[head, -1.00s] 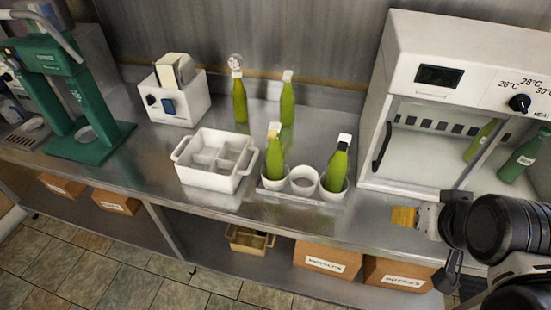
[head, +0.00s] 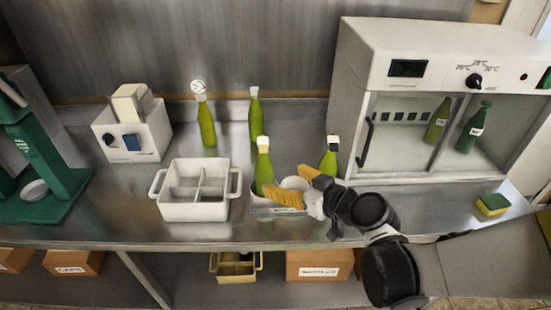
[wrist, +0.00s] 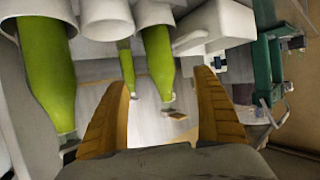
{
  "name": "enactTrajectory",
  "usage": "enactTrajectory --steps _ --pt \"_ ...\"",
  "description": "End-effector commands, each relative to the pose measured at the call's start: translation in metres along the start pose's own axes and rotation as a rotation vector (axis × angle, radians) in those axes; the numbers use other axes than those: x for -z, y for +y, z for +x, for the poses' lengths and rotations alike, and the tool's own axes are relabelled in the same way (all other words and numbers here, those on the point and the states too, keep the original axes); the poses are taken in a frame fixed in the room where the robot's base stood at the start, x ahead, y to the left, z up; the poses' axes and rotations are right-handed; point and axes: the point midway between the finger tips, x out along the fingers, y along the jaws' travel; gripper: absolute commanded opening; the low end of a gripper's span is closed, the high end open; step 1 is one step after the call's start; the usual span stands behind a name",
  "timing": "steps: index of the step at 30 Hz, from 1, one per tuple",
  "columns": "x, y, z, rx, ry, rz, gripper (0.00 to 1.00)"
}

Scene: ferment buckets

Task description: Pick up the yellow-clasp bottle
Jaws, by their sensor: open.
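A green bottle (head: 263,168) stands in the left cup of a white holder; its pale clasp looks faintly yellowish, though the colour is hard to read. Another green bottle (head: 329,161) with a white-and-black clasp stands in the right cup. The middle cup (head: 293,184) looks empty. My gripper (head: 284,180) is open, reaching left over the holder, its fingers close to the left-cup bottle. In the wrist view, which is upside down, that bottle (wrist: 157,60) appears between the open fingers, with no visible contact. The right-cup bottle (wrist: 45,75) is outside them on the left.
Two green bottles (head: 206,122) (head: 255,118) stand behind on the counter. A white divided crate (head: 194,211) is left of the holder. A white cabinet (head: 400,35) with two bottles inside is at right. A sponge (head: 492,204) lies near the front edge.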

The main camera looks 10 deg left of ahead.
Motion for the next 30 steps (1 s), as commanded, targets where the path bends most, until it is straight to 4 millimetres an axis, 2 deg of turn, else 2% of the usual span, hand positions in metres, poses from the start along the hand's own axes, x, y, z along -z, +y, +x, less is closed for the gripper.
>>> enactTrajectory --steps 6,14,21,28,29,30 --pt "-0.002 -0.001 0.037 0.002 -0.001 -0.001 0.78" --pt "0.001 -0.002 0.061 0.001 -0.001 0.0 0.78" --pt "0.003 -0.003 0.097 0.0 -0.002 0.0 0.78" --pt "0.006 -0.002 0.099 -0.001 -0.002 0.001 0.78" --pt "0.006 -0.002 0.099 -0.001 -0.002 0.001 0.73" --pt "0.006 -0.002 0.099 -0.001 -0.002 0.001 0.61"
